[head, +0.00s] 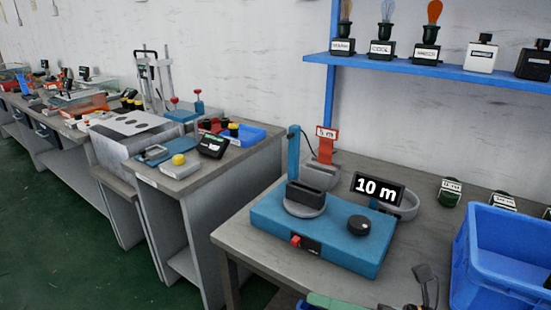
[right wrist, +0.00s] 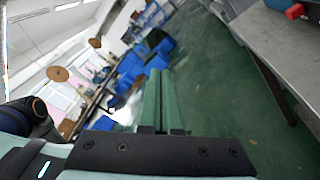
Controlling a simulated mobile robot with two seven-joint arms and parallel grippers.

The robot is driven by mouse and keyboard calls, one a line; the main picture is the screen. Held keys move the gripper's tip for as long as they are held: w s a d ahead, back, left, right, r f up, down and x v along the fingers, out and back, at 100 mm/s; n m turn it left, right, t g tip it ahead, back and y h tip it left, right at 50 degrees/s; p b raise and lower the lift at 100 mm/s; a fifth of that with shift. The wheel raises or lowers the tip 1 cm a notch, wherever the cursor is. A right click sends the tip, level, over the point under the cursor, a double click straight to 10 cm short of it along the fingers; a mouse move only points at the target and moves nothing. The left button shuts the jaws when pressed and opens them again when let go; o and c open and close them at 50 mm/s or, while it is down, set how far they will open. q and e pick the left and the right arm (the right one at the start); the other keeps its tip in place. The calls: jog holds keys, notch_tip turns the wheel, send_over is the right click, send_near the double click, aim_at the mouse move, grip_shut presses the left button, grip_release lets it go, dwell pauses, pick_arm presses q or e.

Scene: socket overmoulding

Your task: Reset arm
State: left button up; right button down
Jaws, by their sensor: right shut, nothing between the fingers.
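My right gripper (head: 322,299) shows only in part at the bottom edge of the head view, in front of the blue device's bench. In the right wrist view its two long green fingers (right wrist: 158,85) lie side by side, shut and empty. They point out over the green floor, clear of the bench. The rest of the right arm is mostly cut off by the lower frame edge. My left gripper is not in view.
A blue device (head: 330,238) with a black knob and a "10 m" display (head: 377,189) stands on the grey bench (head: 240,243). A blue bin (head: 508,250) is at the right. A blue shelf (head: 440,70) hangs above. Green floor (right wrist: 205,75) is open beside the bench.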

jog(key=w+d+f+m+t+h, duration=0.25)
jog(key=f+m+t+h, duration=0.25)
jog(key=m, duration=0.8)
jog(key=w+d+f+m+t+h, duration=0.1)
jog(key=d+f+m+t+h, duration=0.35)
jog(key=m, duration=0.75)
jog(key=s+a+f+m+g+h, duration=0.15)
jog(key=s+f+m+g, duration=0.25)
jog(key=s+f+m, duration=0.45)
jog(key=s+f+m+g+h, duration=0.25)
jog(key=s+f, duration=0.25)
jog(key=f, duration=0.6)
pick_arm(q)
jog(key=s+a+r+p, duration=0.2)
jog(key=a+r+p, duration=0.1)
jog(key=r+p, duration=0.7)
jog(key=p, duration=0.3)
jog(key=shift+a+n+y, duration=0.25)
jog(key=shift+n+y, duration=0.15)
pick_arm(e)
jog(key=s+d+r+m, duration=0.1)
jog(key=d+r, duration=0.2)
jog(key=r, duration=0.7)
jog(key=shift+d, duration=0.15)
jog(key=c, duration=1.6)
grip_release()
